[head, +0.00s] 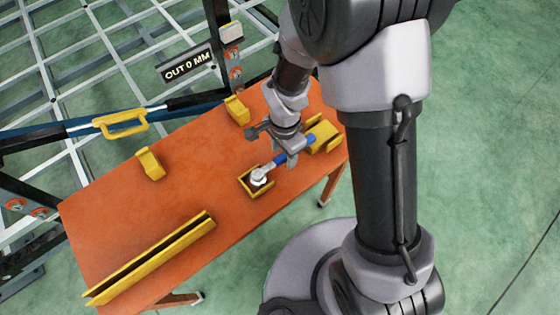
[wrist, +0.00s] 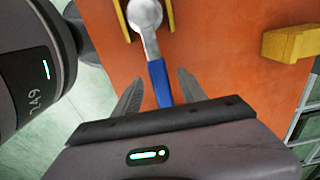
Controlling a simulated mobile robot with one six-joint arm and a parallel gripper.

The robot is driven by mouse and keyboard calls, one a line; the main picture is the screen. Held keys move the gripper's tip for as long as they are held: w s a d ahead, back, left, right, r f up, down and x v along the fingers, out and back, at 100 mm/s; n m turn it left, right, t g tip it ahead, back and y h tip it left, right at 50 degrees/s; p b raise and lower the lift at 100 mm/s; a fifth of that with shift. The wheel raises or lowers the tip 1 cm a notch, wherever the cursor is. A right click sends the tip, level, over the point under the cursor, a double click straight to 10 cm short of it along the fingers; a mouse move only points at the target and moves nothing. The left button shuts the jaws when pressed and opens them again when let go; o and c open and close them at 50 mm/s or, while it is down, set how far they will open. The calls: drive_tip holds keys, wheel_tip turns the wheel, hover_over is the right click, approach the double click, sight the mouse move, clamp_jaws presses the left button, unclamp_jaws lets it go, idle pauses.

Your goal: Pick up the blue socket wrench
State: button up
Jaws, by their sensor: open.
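The blue socket wrench has a blue handle (head: 280,160) and a silver head (head: 259,178) that rests in a small yellow holder (head: 247,188) on the orange table. It also shows in the wrist view, with the blue handle (wrist: 159,84) pointing toward my gripper and the silver head at the top. My gripper (head: 291,157) is over the handle in the head view. In the wrist view my gripper (wrist: 160,88) is open, with one finger on each side of the handle and a gap on both sides.
The orange table (head: 150,225) carries a long yellow channel (head: 150,260), yellow brackets (head: 149,163) and (head: 237,110), and a yellow block (head: 323,136) close to my gripper. A blue bar with a yellow handle (head: 122,123) runs behind the table. The table's middle is clear.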

wheel_tip(320, 180, down, 3)
drive_tip(key=shift+r+b, duration=0.1)
drive_tip(key=shift+b, duration=0.2)
drive_tip(key=shift+r, duration=0.15)
drive_tip(key=shift+c, duration=0.7)
clamp_jaws()
